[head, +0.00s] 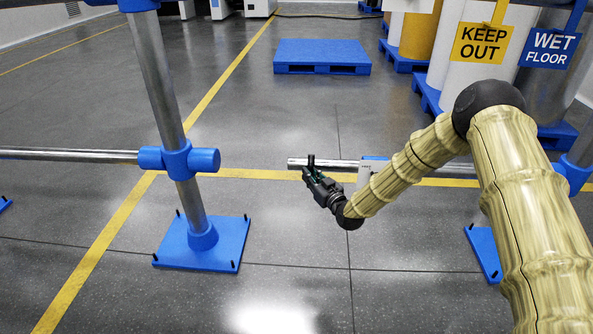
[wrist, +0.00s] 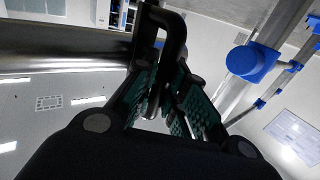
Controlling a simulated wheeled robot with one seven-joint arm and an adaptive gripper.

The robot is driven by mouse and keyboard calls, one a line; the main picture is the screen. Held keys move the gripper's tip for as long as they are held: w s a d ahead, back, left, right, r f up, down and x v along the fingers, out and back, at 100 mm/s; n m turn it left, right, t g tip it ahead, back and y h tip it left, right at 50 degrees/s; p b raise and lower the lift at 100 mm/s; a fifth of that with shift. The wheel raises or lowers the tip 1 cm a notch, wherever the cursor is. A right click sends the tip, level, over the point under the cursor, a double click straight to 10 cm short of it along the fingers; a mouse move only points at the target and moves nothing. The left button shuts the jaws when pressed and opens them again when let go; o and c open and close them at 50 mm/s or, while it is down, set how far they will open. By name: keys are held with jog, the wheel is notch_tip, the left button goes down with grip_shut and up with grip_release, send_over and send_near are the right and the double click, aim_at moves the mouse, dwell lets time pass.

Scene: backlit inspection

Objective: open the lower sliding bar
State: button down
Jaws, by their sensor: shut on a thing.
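The lower sliding bar (head: 348,165) is a shiny metal tube lying level at right of centre in the head view. Its free left end stands apart from the blue socket (head: 206,160) on the left post, with a clear gap between. A black handle (head: 311,160) sits near that end. My gripper (head: 312,174) is at the handle, just in front of the bar. In the wrist view the bar (wrist: 60,52) crosses the upper left, and the black handle (wrist: 174,35) reaches down between the green-padded fingers (wrist: 168,100). My gripper is shut on the handle.
The left post (head: 160,85) stands on a blue base plate (head: 203,243). Another rail (head: 70,155) runs left from it. A blue pallet (head: 322,57) lies behind on open floor. KEEP OUT (head: 481,44) and WET FLOOR (head: 549,48) signs hang at upper right.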

jog(key=p, duration=0.2)
send_near(342, 168)
jog(key=x, duration=0.4)
jog(key=shift+w+a+f, duration=0.1)
jog(key=shift+w, duration=0.05)
jog(key=c, duration=1.5)
grip_release()
jog(key=shift+o, duration=0.2)
jog(key=v, duration=1.2)
jog(key=shift+a+f, duration=0.1)
